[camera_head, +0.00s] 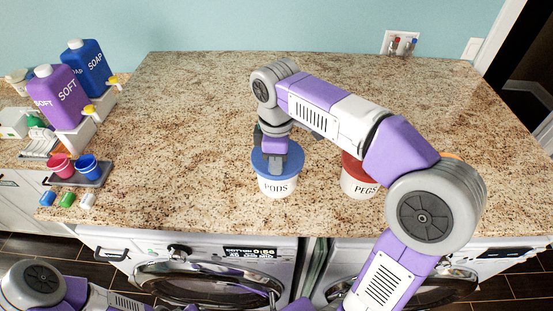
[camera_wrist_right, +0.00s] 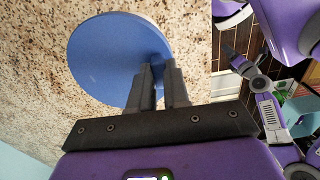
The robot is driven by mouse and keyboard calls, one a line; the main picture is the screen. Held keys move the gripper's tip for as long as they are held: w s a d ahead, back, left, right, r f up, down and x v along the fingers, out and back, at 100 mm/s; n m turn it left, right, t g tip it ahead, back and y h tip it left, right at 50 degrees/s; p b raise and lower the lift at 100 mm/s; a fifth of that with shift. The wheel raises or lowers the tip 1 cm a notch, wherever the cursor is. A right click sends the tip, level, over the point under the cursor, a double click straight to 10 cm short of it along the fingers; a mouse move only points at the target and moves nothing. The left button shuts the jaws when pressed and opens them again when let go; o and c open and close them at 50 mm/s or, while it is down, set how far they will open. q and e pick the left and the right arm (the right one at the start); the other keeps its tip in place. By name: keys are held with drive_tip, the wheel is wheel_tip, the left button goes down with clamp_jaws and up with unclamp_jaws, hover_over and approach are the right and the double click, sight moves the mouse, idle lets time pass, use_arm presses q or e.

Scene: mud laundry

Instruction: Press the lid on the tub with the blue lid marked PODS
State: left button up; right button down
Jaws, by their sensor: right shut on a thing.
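The tub marked PODS (camera_head: 277,187) is white and stands upright near the counter's front edge. Its blue lid (camera_head: 260,163) lies over its mouth; I cannot tell whether it is fully seated. The lid is a flat round disc in the right wrist view (camera_wrist_right: 110,60), where it hides the tub. My right gripper (camera_head: 276,166) points down over the tub, its fingers shut on the blue lid near one side. My left arm shows at the lower left of the head view; what seems to be my left gripper (camera_wrist_right: 230,53) is small and dark in the wrist view.
A white tub marked PEGS (camera_head: 359,188) with a red lid stands to the right, partly behind my right arm. Purple SOFT (camera_head: 58,97) and blue SOAP (camera_head: 86,68) bottles and small cups stand at left. Washing machines are below. The counter behind the tubs is clear.

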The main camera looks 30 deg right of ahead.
drive_tip(key=c, duration=0.5)
unclamp_jaws()
drive_tip(key=shift+c, duration=0.2)
drive_tip(key=shift+r+p, duration=3.95)
drive_tip(key=shift+r, duration=0.1)
drive_tip(key=shift+c, duration=0.3)
clamp_jaws()
